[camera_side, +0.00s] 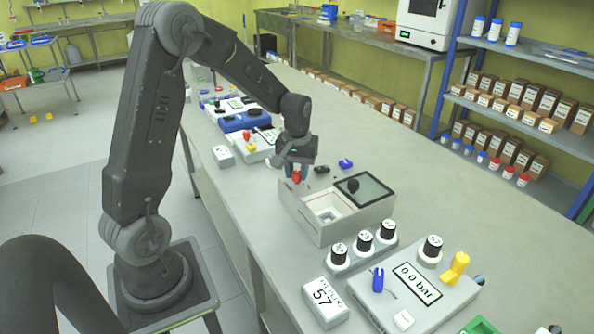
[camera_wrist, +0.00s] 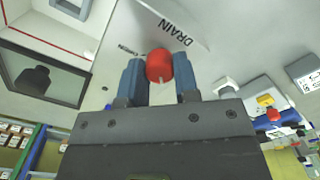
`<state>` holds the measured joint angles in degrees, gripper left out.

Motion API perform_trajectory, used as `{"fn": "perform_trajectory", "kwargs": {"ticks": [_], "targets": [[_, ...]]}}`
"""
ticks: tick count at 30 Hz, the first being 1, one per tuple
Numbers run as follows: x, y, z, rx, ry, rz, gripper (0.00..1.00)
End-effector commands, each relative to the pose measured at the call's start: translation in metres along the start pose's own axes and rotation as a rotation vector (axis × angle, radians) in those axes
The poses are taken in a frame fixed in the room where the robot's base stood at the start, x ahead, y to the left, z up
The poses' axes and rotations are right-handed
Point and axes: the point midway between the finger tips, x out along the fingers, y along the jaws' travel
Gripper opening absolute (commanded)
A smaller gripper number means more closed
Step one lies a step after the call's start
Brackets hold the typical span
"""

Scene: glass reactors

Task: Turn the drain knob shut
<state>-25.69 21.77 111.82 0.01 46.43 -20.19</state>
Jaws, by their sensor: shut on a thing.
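The red drain knob (camera_wrist: 159,66) sits between the two blue fingertips of my gripper (camera_wrist: 160,74) in the wrist view, beside a plate lettered DRAIN (camera_wrist: 176,31). In the side view the red knob (camera_side: 296,176) shows just below my gripper (camera_side: 295,171), at the back left of a light box with an open well. My gripper is shut on the knob. The knob's far side and its pointer position are hard to make out.
The light box (camera_side: 322,234) has a dark glass lid with a black handle (camera_side: 353,185). A device with red and yellow knobs (camera_side: 251,145) is behind.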

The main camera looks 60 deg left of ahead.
Motion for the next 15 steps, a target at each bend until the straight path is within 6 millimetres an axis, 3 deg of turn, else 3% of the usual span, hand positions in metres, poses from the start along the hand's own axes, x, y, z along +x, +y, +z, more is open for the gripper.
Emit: {"fn": "perform_trajectory", "kwargs": {"ticks": [8,9,15], "targets": [[-0.0010,0.0004,-0.0011,-0.002,0.004,0.002,0.05],[-0.0010,0.0003,-0.0011,-0.002,0.004,0.002,0.30],[-0.0006,0.0001,-0.0007,-0.001,0.002,0.001,0.49]]}}
